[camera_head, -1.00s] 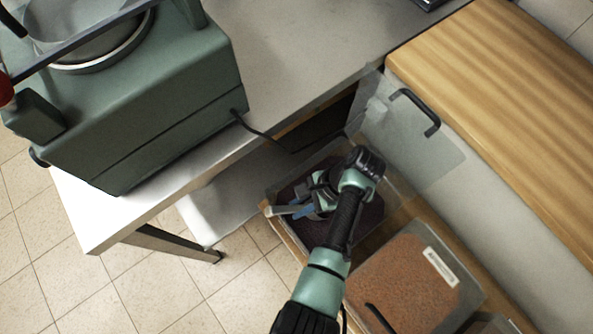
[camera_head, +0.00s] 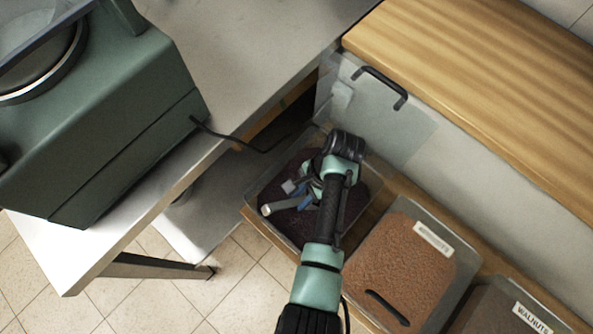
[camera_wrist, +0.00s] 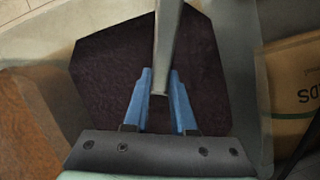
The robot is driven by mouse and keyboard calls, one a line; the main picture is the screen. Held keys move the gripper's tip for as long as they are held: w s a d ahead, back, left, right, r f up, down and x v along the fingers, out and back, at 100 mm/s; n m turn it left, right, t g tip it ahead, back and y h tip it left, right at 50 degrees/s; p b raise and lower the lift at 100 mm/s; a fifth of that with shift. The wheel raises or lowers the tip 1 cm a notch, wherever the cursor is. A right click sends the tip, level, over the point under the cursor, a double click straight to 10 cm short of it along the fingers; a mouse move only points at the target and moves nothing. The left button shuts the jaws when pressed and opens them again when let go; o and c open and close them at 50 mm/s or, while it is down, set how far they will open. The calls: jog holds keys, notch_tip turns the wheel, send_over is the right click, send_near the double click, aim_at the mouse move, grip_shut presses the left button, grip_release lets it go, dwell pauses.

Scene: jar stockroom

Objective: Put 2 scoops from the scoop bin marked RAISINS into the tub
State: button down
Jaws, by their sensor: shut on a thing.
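A clear scoop bin (camera_head: 255,212) holds dark purple-brown contents (camera_head: 347,205), which also fill the middle of the wrist view (camera_wrist: 105,65). No label on this bin is readable. My gripper (camera_head: 302,196) is down over the bin, inside its rim. In the wrist view, its blue fingers (camera_wrist: 160,78) are shut on a grey metal bar, the scoop's handle (camera_wrist: 168,40). The handle's pale end (camera_head: 280,207) sticks out to the left in the head view. The scoop's bowl is hidden, so I cannot tell whether it is loaded. I cannot identify the tub.
A bin with reddish-brown contents (camera_head: 400,270) and a bin labelled WALNUTS (camera_head: 500,315) stand to the right. A clear lid with a black handle (camera_head: 385,85) stands open behind. A green machine (camera_head: 120,130) sits on the metal table (camera_head: 250,50), its cord hanging near the bin.

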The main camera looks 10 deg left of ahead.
aim_at(293, 202)
jog(key=shift+s+h+p, duration=0.15)
jog(key=shift+h+p, duration=0.25)
jog(key=shift+p, duration=0.15)
jog(key=shift+r+t+p, duration=0.25)
jog(key=shift+t+p, duration=0.05)
jog(key=shift+p, duration=0.05)
notch_tip(293, 202, up, 13)
jog(key=s+a+h+p, duration=0.1)
jog(key=a+p, duration=0.1)
jog(key=p, duration=1.3)
jog(key=shift+t+h, duration=0.3)
jog(key=shift+t, duration=0.1)
jog(key=shift+f, duration=0.1)
